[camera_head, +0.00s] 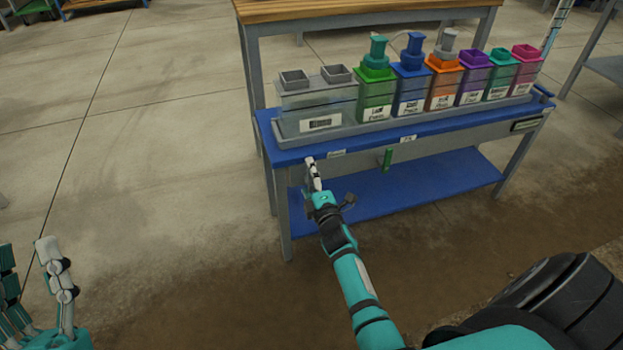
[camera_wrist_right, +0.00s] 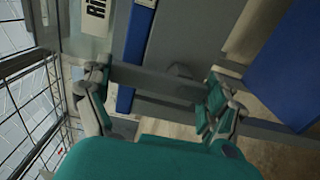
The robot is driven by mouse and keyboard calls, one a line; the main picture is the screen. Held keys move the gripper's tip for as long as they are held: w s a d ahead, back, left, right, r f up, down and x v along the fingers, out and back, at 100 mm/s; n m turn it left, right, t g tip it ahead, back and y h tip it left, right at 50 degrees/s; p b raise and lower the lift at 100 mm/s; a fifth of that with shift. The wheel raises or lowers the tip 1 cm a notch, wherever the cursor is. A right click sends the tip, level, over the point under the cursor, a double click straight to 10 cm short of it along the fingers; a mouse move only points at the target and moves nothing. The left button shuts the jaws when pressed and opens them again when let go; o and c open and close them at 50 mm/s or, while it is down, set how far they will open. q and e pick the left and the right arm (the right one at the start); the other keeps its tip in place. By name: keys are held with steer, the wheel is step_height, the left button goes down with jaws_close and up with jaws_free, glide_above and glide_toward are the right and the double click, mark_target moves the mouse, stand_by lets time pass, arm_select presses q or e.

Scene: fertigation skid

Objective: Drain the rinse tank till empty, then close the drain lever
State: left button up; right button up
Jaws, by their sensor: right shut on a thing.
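The rinse tank (camera_head: 290,122) is the clear box with two grey square caps at the left end of the tray on the bench. I cannot tell its liquid level. Part of its label, "Rin", shows in the right wrist view (camera_wrist_right: 97,14). My right gripper (camera_head: 312,172) is at the front of the bench below this tank, shut on what seems to be the drain lever, a grey bar (camera_wrist_right: 155,82) between its fingers in the right wrist view. The fingers hide the lever in the head view. My left gripper (camera_head: 27,258) is open and empty, low at the left, away from the bench.
Several coloured tanks stand in the grey tray (camera_head: 390,125) right of the rinse tank. A green lever (camera_head: 387,159) hangs under the blue bench edge, right of my right gripper. A blue lower shelf (camera_head: 430,182) is below. The floor at left is clear.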

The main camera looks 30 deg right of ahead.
stand_by(0.3)
steer(key=o, duration=1.4)
steer(key=v, duration=1.2)
steer(key=shift+a, duration=0.1)
